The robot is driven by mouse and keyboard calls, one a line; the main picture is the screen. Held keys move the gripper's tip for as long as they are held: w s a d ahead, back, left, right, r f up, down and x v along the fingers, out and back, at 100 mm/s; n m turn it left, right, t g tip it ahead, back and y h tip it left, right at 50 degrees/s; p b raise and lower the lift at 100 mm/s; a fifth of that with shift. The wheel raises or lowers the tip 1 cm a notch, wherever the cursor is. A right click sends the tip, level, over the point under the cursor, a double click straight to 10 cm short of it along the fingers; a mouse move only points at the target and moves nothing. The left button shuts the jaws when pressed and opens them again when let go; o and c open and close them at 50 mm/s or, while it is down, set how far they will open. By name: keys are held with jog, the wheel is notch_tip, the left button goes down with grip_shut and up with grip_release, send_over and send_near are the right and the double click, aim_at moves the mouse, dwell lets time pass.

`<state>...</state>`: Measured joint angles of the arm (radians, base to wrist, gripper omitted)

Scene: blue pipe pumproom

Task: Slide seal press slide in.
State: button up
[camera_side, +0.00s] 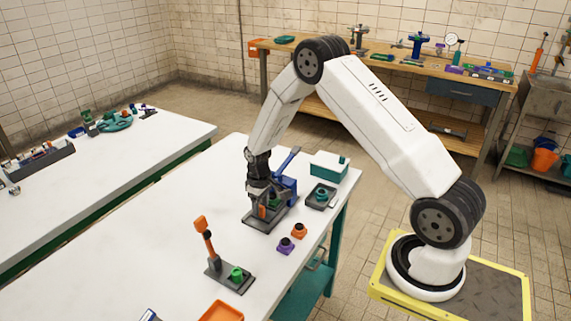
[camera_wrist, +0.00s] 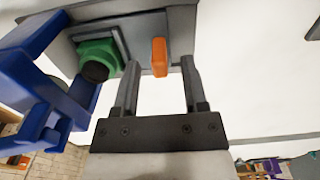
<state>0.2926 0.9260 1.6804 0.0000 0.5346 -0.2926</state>
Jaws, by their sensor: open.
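The seal press has a blue frame with a raised blue lever (camera_side: 287,158) and a dark base (camera_side: 262,222). In the wrist view its blue frame (camera_wrist: 45,70) is at the left. A grey slide plate (camera_wrist: 140,33) carries a green seat with a dark round centre (camera_wrist: 97,60) and an upright orange tab (camera_wrist: 159,57). My gripper (camera_side: 262,205) is low over the press, pointing down. In the wrist view my gripper (camera_wrist: 160,62) is open, its fingers on either side of the orange tab with gaps showing. The side view partly hides the slide behind my gripper.
An orange-handled fixture with a green part (camera_side: 236,274) stands nearer the camera. Orange (camera_side: 299,230) and purple (camera_side: 285,244) blocks lie right of the press. A dark tray with a teal ring (camera_side: 321,196) and a teal box (camera_side: 329,166) stand behind.

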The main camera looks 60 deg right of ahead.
jog(key=shift+r, duration=3.2)
jog(key=shift+o, duration=0.8)
jog(key=a+n+h, duration=0.1)
jog(key=n, duration=0.5)
jog(key=a+f+n+h, duration=0.1)
jog(key=n+h, duration=0.1)
jog(key=n, duration=0.4)
jog(key=a+n+h, duration=0.1)
jog(key=n, duration=0.5)
jog(key=shift+f+h, duration=0.15)
jog(key=shift+h, duration=0.15)
jog(key=shift+x, duration=3.85)
